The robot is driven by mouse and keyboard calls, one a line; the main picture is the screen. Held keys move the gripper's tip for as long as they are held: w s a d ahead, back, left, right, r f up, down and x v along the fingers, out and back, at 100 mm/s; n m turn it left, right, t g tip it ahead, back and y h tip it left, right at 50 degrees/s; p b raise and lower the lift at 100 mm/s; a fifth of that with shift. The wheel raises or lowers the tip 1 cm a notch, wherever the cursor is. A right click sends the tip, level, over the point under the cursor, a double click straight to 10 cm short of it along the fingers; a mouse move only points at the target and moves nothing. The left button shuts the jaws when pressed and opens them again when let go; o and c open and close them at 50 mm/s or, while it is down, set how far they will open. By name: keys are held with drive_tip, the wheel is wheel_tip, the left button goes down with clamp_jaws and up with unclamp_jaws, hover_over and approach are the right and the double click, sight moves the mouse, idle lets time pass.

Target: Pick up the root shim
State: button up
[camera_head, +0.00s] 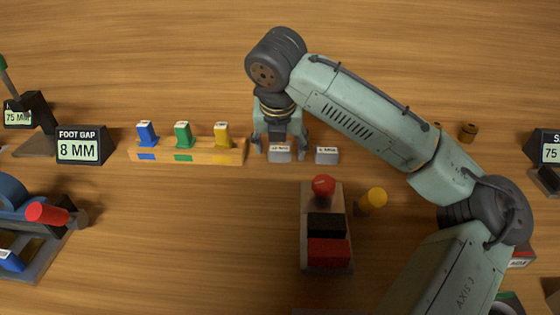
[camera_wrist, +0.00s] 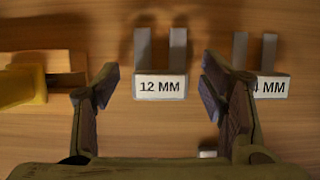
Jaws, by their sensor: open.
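No piece in view bears the words root shim, so I cannot tell by label which one it is. A grey two-pronged block marked 12 MM (camera_wrist: 160,87) lies on the wooden table; it also shows in the head view (camera_head: 280,155). My gripper (camera_head: 279,145) is low over it, and in the wrist view the open fingers (camera_wrist: 160,88) stand to either side of it, with gaps and nothing held. A similar grey block (camera_head: 327,156) lies to the right; its label, ending in 4 MM (camera_wrist: 268,87), is partly hidden by my right finger.
A wooden rack (camera_head: 200,157) with blue, green and yellow pieces stands left of my gripper. A FOOT GAP 8 MM display (camera_head: 79,146) is farther left.

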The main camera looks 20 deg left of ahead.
drive_tip(key=shift+c, duration=0.5)
drive_tip(key=c, duration=1.1)
drive_tip(key=shift+c, duration=0.2)
